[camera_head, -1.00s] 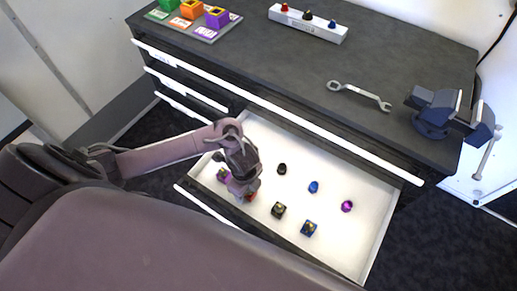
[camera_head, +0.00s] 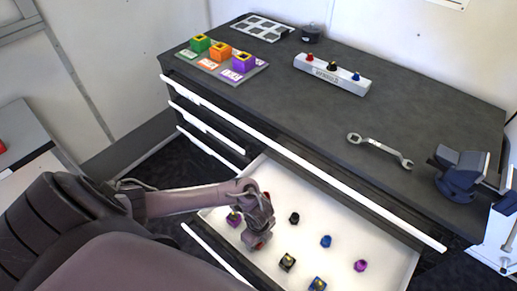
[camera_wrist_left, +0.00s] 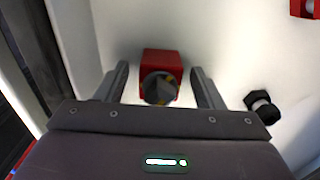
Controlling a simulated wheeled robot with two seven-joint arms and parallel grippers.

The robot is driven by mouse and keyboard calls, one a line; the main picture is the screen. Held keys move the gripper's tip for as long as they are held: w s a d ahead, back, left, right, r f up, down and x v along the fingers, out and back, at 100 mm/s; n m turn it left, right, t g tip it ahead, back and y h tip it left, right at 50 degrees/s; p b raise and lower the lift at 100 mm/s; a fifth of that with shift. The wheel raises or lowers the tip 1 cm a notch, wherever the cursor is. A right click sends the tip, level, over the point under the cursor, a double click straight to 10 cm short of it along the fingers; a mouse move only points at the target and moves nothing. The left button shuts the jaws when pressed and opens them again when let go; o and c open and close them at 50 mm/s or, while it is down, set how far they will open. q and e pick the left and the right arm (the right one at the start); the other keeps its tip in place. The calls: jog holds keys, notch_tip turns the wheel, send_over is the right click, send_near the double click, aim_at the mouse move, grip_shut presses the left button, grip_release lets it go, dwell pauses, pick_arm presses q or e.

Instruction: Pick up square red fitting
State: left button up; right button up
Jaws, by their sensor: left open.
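The square red fitting (camera_wrist_left: 162,63) lies on the white drawer floor and shows between my left gripper's fingers in the wrist view. A dark round part with yellow marks stands on its near side. My left gripper (camera_wrist_left: 159,70) is open, with one finger on each side of the fitting and a gap to each. My right gripper is not in view.
The cabinet top (camera_head: 300,130) above carries a wrench (camera_head: 380,149) and a vise (camera_head: 462,172).

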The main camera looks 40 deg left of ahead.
pick_arm(q)
jog(key=c, duration=1.2)
jog(key=shift+r, duration=0.2)
